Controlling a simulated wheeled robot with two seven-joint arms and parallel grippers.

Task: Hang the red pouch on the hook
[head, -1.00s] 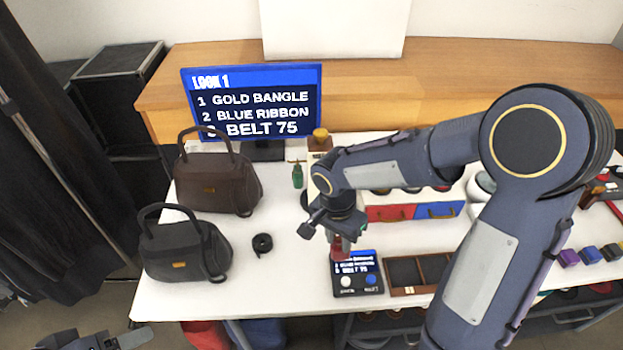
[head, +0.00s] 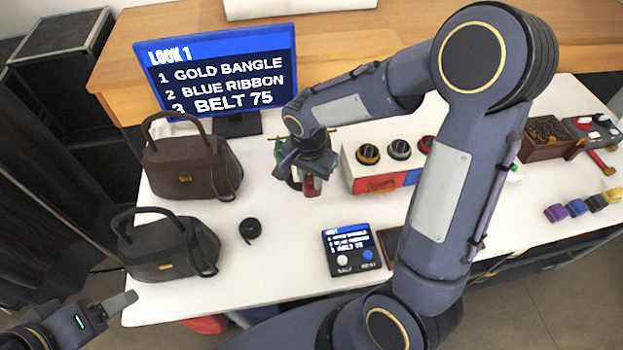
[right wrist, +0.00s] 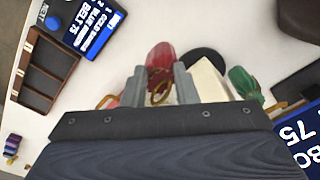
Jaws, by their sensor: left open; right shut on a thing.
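The red pouch (right wrist: 161,60) is between the fingers of my right gripper (right wrist: 158,84) in the right wrist view, with a gold ring (right wrist: 160,94) at its near end. In the head view the red pouch (head: 310,188) hangs below my right gripper (head: 312,175), above the white table. A rack with a pale post (right wrist: 209,79) and round black base (right wrist: 205,61) stands close beside it. A green pouch (right wrist: 244,82) is on the rack's other side. My arm hides most of the rack, and I cannot make out the free hook. My left gripper (head: 112,312) is open and empty at the lower left.
Two dark handbags (head: 190,167) stand at the left, with a rolled black belt (head: 250,229) beside them. A screen (head: 215,75) stands behind. A box with red and blue drawers (head: 385,180) and a button console (head: 352,250) lie to the right.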

